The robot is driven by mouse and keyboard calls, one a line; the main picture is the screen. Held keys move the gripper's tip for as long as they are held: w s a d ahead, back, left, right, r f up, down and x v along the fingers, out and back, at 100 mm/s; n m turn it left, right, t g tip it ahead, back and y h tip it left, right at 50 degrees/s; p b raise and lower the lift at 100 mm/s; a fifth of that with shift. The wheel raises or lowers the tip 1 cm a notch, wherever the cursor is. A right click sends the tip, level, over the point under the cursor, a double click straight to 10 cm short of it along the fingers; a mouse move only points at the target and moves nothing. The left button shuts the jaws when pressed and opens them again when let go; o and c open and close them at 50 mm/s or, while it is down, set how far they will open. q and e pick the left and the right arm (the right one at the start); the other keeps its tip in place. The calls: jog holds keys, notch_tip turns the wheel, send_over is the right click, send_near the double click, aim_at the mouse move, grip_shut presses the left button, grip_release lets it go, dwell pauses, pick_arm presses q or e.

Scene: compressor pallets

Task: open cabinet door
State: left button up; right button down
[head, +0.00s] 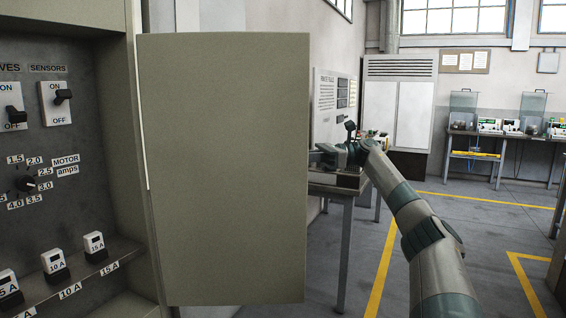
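The cabinet (119,150) fills the left side of the head view. Its grey-green door (225,170) stands open, swung out to the right, so the switches, dial and fuses inside show. My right arm comes in from the lower right. Its gripper (324,154) is at the door's right edge, about halfway up; its tips are partly hidden or too small to read. I cannot tell whether it touches the door or whether it is open. My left gripper is not in view.
A table (343,190) stands behind the door and my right gripper. A tall white and dark cabinet (398,100) is at the back. A workbench (500,138) with equipment is at the back right. The grey floor with yellow lines is clear on the right.

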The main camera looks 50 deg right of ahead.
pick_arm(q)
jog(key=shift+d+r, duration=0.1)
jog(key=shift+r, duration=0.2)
pick_arm(e)
jog(key=c, duration=2.1)
grip_release()
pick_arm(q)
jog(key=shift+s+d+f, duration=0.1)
